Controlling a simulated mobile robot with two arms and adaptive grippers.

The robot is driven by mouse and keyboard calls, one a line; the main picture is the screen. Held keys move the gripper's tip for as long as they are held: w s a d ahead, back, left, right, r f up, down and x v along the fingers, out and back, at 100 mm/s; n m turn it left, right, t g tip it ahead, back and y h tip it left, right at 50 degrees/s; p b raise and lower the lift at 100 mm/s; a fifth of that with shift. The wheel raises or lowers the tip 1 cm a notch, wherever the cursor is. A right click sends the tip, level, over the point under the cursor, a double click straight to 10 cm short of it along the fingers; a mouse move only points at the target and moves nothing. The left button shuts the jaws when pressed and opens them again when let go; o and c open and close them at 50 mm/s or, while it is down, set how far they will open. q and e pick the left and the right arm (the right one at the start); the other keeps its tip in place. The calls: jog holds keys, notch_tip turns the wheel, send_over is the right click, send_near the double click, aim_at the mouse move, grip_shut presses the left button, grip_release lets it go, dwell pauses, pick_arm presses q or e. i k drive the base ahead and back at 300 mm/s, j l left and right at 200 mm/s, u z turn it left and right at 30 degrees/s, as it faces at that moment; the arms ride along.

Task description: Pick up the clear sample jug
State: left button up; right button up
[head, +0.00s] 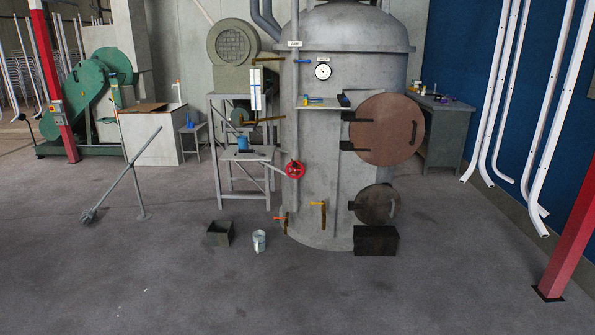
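A small pale, light grey jug-like vessel (259,241) stands upright on the floor in front of the large grey boiler tank. It looks like the clear sample jug, but it is too small to be sure that it is see-through. Nothing touches it. Neither of my grippers is in the head view.
A dark open box (220,233) sits left of the vessel, and a black box (376,241) stands right at the tank's foot. The tank (318,190) has a red valve wheel (295,170) and round brown doors (387,130). A grey stand (245,180) is behind. The front floor is clear.

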aim_at(258, 236)
jog(key=i+u, duration=0.1)
jog(key=i, duration=0.8)
jog(key=i+l, duration=0.1)
jog(key=i, duration=0.85)
jog(key=j+u, duration=0.05)
